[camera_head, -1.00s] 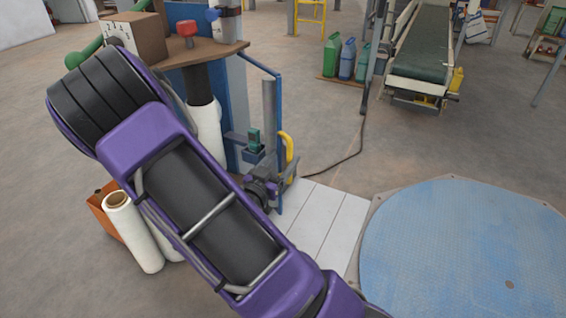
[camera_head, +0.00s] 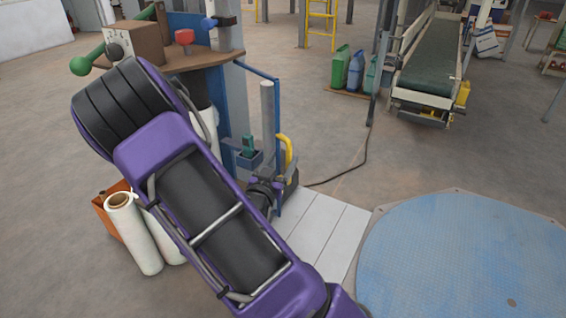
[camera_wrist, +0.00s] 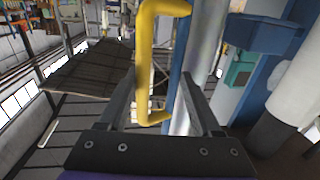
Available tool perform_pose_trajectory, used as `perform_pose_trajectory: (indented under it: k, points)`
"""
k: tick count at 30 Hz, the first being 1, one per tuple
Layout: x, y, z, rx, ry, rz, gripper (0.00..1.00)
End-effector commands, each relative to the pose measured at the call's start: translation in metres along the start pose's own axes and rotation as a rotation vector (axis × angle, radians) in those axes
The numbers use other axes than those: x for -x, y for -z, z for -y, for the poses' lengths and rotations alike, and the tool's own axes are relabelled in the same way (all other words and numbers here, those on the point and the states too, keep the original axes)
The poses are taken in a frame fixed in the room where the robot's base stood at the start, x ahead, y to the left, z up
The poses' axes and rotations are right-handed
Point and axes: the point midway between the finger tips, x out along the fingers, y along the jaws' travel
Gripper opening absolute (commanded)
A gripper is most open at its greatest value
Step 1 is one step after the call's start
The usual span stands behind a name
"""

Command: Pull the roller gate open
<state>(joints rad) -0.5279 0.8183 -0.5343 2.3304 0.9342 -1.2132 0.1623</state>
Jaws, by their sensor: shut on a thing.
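The gate shows in the head view as a blue upright frame (camera_head: 278,120) beside a grey post, with a yellow handle (camera_head: 288,152) low on its right side. My gripper (camera_head: 268,188) is at the lower end of this handle, partly hidden behind my arm. In the wrist view the yellow handle (camera_wrist: 146,50) runs upright between the two fingers of my gripper (camera_wrist: 160,78), which is shut on it. A grey post and a blue upright (camera_wrist: 176,80) stand just right of the handle. The rollers are not clearly visible.
A wooden shelf (camera_head: 170,62) with a control box stands above at left. White film rolls (camera_head: 133,235) stand in an orange box at lower left. A blue round platform (camera_head: 460,260) lies at right. A cable crosses the floor. Jerrycans (camera_head: 355,70) and a conveyor (camera_head: 438,55) stand farther back.

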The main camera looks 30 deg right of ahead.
Motion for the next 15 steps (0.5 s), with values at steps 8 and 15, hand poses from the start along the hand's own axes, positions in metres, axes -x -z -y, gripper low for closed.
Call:
perform_pose_trajectory:
  k: [8,15]
  points:
    - [-0.0027,0.006,0.0186,-0.014,0.04,-0.016,0.0]
    - [-0.0027,0.006,0.0184,-0.014,0.039,-0.016,0.49]
